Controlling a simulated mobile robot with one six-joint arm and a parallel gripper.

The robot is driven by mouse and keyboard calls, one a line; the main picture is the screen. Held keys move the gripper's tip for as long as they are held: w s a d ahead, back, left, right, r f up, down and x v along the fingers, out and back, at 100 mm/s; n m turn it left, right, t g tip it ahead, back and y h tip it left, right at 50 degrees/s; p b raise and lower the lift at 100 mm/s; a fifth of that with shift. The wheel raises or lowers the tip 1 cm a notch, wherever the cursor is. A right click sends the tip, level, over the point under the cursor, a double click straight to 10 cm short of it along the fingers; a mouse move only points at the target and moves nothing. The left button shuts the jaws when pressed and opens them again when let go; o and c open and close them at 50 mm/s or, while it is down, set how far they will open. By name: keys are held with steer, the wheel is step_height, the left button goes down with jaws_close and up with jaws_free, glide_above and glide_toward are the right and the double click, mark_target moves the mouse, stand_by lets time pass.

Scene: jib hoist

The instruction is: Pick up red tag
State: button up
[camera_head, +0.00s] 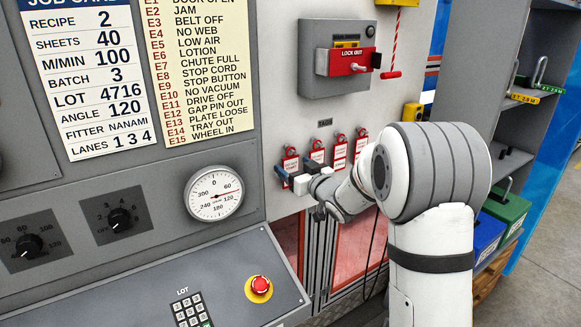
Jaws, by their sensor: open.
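Several red and white tags hang in a row on the grey panel under a small "TAGS" label (325,123). The leftmost red tag (291,160) is right by my gripper (292,178), which partly covers its lower part. A second tag (317,153), a third tag (340,153) and one more at the right end (361,143) hang beside it. My gripper is open, with its fingertips at the leftmost tag's lower edge. I cannot tell whether the tag is between the fingers or touching them.
A grey lockout box (340,60) with a red switch is above the tags. A console with a red stop button (260,286) is at lower left, below a round dial (214,194). Shelves with a blue bin (486,236) and a green bin (507,208) stand at right.

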steer(key=shift+w+a, duration=0.25)
steer(key=shift+w, duration=0.25)
steer(key=c, duration=1.1)
